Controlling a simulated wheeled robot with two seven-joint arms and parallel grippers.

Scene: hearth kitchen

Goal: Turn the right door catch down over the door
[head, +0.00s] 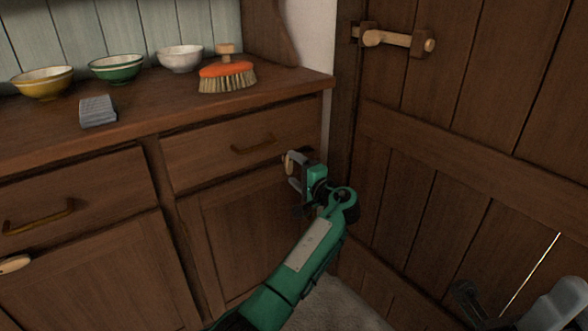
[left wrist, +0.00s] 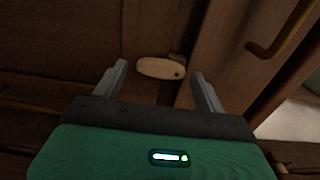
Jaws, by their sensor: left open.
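The right door catch (head: 288,163) is a small pale wooden bar at the right cupboard door (head: 235,225), below the right drawer. In the head view it looks roughly upright and is partly hidden by my gripper. My left gripper (head: 292,171) is open right in front of it. In the left wrist view the catch (left wrist: 158,68) shows between the open fingertips of the left gripper (left wrist: 159,72), with a dark screw near its right end. I cannot tell whether the fingers touch it. Part of my right gripper (head: 520,308) shows blurred at the lower right corner.
Another pale catch (head: 14,264) lies flat at the far left. Drawer handles (head: 254,146) stick out above the doors. The worktop (head: 150,113) holds bowls, an orange brush (head: 226,73) and a grey block (head: 97,110). A plank door (head: 440,150) with a wooden latch (head: 392,39) stands close at right.

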